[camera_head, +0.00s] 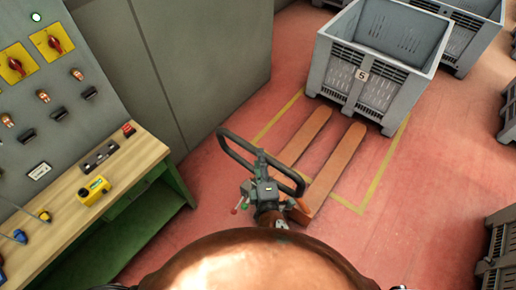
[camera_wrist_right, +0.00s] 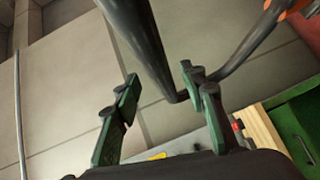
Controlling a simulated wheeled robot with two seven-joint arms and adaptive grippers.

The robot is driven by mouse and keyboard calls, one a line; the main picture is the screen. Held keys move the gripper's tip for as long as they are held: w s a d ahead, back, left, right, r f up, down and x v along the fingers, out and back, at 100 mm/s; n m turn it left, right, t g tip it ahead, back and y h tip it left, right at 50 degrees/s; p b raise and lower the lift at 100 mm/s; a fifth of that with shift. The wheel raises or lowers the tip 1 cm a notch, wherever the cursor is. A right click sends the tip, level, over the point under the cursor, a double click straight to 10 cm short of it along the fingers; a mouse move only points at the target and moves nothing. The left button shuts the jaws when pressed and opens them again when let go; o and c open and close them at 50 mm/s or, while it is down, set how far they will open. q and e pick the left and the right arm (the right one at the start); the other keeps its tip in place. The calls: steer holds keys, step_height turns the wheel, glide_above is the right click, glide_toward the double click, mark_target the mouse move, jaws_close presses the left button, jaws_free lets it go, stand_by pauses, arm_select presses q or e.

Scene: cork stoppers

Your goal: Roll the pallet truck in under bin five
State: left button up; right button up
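The pallet truck has orange forks (camera_head: 336,163) on the red floor, pointing at grey bin five (camera_head: 384,97), which bears a "5" label. The fork tips lie close to the bin's near lower edge; I cannot tell if they reach beneath it. The truck's dark loop handle (camera_head: 234,151) stands towards me. My left gripper is not in view.
Yellow floor lines (camera_head: 383,172) surround the forks and bin. A workbench (camera_head: 120,165) and grey control cabinet (camera_head: 50,110) stand left. Another grey bin (camera_head: 466,45) is behind bin five, and dark crates (camera_head: 500,245) line the right edge. Red floor right of the forks is clear.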

steer(key=x, duration=0.4)
steer(key=shift+w+a, duration=0.1)
steer(key=shift+a, duration=0.05)
steer(key=shift+c, duration=0.2)
jaws_close()
steer(key=shift+f, duration=0.1)
stand_by(0.3)
